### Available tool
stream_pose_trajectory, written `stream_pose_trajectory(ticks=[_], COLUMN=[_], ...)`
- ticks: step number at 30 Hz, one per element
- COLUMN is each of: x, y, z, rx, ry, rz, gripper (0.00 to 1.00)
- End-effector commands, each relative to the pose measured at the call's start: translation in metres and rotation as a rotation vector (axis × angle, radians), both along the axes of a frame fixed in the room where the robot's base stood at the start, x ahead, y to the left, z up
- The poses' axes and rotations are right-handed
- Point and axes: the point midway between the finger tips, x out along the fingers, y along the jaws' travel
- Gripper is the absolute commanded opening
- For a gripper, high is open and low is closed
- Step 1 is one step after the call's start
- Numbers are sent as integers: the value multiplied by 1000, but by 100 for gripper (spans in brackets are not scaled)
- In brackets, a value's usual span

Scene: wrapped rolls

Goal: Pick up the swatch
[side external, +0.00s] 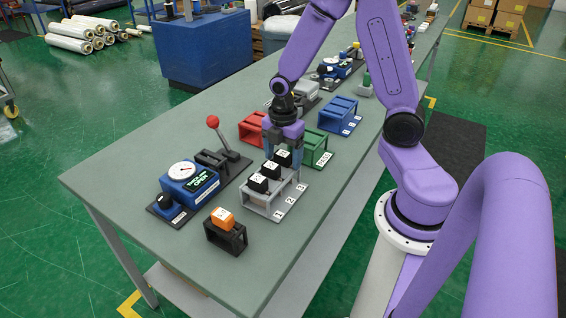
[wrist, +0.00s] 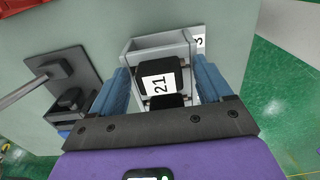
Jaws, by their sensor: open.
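Several black labelled blocks stand in a grey slotted rack (side external: 283,204) marked 1, 2, 3. One is a front black block (side external: 257,184). The rearmost black block (side external: 283,158) is below my gripper (side external: 287,150). In the wrist view, my gripper (wrist: 161,66) is open, its blue fingers on either side of a black block (wrist: 160,77) with a white label that seems to read 21. Another black block is partly hidden behind the gripper bar. An orange labelled block (side external: 222,219) sits in a black holder (side external: 226,238). I cannot tell which piece is the swatch.
A blue gauge box (side external: 190,184) and a red-knobbed lever (side external: 213,122) stand left of the rack. A red rack (side external: 252,127), a green rack (side external: 323,148) and a blue rack (side external: 337,114) stand behind it. The table's left part is clear.

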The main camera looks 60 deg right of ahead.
Motion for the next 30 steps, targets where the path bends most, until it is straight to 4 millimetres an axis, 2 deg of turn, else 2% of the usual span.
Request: stream_pose_trajectory(ticks=[2,3,6,17,23,30], x=[0,0,0,0,1,2], y=[0,0,0,0,0,0], z=[0,0,0,4,28,68], rx=[0,0,0,0,1,1], ry=[0,0,1,-1,-6,-7], rz=[0,0,0,0,-1,-1], gripper=[75,62,33,33,33,33])
